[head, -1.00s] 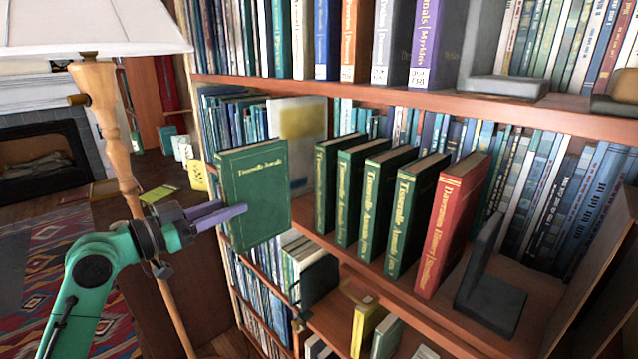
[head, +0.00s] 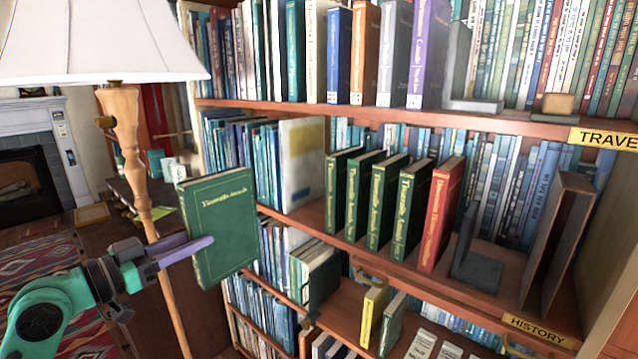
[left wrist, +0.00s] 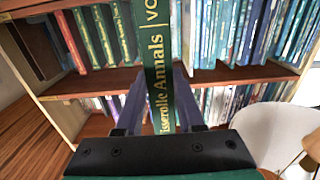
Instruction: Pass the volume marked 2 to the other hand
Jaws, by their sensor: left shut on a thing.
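My left gripper (head: 198,244) is shut on a green book (head: 222,212) with gold lettering and holds it upright in the air, in front of the shelf's left part. In the left wrist view the book's spine (left wrist: 158,60) stands between the two fingers and reads "Tisserolle Annals" and "VO"; its number is cut off by the frame. Several matching green books (head: 385,200) stand on the middle shelf, with a red book (head: 440,215) at their right end. I cannot read their volume numbers. My right gripper is not in view.
A dark bookend (head: 478,262) stands right of the red book. An open wooden box (head: 560,240) is farther right, above a "HISTORY" label (head: 540,331). A floor lamp (head: 125,150) stands close behind my left arm. Free air lies before the shelf.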

